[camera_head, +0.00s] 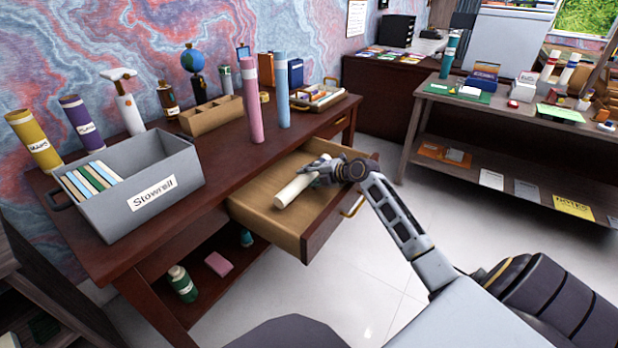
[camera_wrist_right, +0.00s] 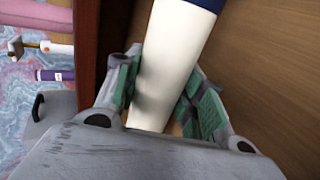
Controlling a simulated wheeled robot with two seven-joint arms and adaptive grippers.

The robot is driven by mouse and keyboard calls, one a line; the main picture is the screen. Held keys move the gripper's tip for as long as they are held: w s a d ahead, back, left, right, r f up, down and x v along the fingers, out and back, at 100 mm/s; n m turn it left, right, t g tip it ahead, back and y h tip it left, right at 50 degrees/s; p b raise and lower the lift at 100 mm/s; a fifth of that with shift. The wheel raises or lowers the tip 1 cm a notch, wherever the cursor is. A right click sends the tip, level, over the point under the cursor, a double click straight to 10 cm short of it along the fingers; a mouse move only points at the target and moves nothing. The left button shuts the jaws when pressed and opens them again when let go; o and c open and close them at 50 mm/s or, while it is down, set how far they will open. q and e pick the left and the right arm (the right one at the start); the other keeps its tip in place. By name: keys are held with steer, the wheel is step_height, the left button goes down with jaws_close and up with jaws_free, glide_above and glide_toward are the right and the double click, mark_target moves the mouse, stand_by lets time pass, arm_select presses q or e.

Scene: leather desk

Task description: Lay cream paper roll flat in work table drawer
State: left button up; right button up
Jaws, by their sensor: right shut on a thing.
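The cream paper roll (camera_head: 292,191) lies tilted lengthwise inside the open drawer (camera_head: 263,198) of the work table (camera_head: 226,141). My right gripper (camera_head: 325,172) is over the drawer and shut on the roll near its far end. In the right wrist view the cream roll (camera_wrist_right: 170,68) sits between the green-padded fingers of my right gripper (camera_wrist_right: 165,95), with a dark blue band at its top. Whether the roll touches the drawer floor I cannot tell. My left gripper is not in view.
A pink roll (camera_head: 253,100) and a light blue roll (camera_head: 282,92) stand upright on the table behind the drawer. A grey Stowrell bin (camera_head: 135,190) stands at the left. The drawer's front panel (camera_head: 330,215) and handle (camera_head: 353,206) stick out over clear floor.

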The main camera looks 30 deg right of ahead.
mark_target(312, 192)
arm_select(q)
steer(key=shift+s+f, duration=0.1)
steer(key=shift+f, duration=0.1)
arm_select(e)
steer(key=f, duration=0.3)
steer(key=shift+s+a+g, duration=0.3)
steer(key=shift+s+a, duration=0.05)
steer(key=shift+a, duration=0.05)
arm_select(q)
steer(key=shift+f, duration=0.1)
arm_select(e)
steer(key=o, duration=1.2)
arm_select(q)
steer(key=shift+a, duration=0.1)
arm_select(e)
steer(key=shift+f, duration=0.1)
steer(key=shift+s+d, duration=0.1)
steer(key=shift+s, duration=0.05)
steer(key=shift+v, duration=0.8)
steer(key=w+r+v, duration=0.1)
steer(key=r+v, duration=0.1)
steer(key=v, duration=0.9)
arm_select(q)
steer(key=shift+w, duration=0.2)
arm_select(e)
steer(key=shift+d+r, duration=0.15)
